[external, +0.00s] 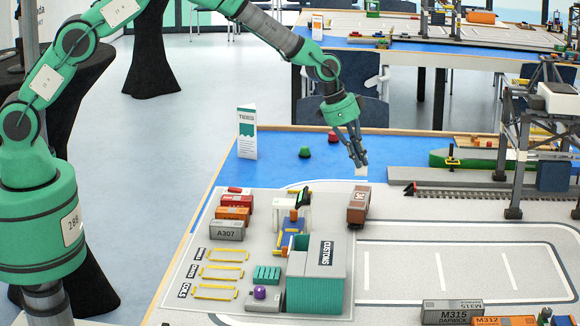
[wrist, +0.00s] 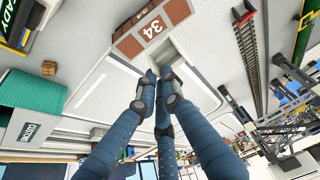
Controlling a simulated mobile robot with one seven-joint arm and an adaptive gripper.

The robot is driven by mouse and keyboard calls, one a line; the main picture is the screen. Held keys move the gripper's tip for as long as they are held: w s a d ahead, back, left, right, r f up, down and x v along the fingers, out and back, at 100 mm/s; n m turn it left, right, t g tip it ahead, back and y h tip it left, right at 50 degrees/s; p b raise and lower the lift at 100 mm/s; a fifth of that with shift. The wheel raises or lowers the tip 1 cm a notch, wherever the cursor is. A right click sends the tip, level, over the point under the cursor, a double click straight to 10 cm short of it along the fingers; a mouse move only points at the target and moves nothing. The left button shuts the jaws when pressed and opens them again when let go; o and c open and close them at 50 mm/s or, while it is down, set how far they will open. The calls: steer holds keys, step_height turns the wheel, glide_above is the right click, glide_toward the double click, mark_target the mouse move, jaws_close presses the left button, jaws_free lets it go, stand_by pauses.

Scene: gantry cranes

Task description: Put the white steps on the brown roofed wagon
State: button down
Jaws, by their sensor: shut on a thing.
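My gripper (external: 360,161) is shut on the white steps, which show as a small pale piece (external: 361,171) below the fingertips. In the wrist view the fingertips (wrist: 158,80) meet at the near end of the white steps (wrist: 170,52); the fingers partly hide them. The brown roofed wagon (external: 358,206) stands on the grey board right of the customs building. In the wrist view the wagon (wrist: 150,28), marked 34, lies just beyond the steps. In the external view the gripper is above and behind the wagon. I cannot tell whether steps and wagon touch.
The teal customs building (external: 318,278) stands left of and nearer than the wagon. A white gantry (external: 292,212) and several containers (external: 232,212) are further left. A large grey crane (external: 515,150) and rails (external: 470,190) are at right. Marked lanes (external: 450,262) are clear.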

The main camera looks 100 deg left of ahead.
steer(key=shift+f, duration=1.65)
steer(key=shift+f, duration=0.1)
steer(key=shift+f+b, duration=0.4)
steer(key=shift+f, duration=1.4)
steer(key=shift+f, duration=0.15)
steer(key=c, duration=1.9)
jaws_free()
steer(key=shift+r, duration=0.2)
steer(key=p+v, duration=0.1)
steer(key=v, duration=1.1)
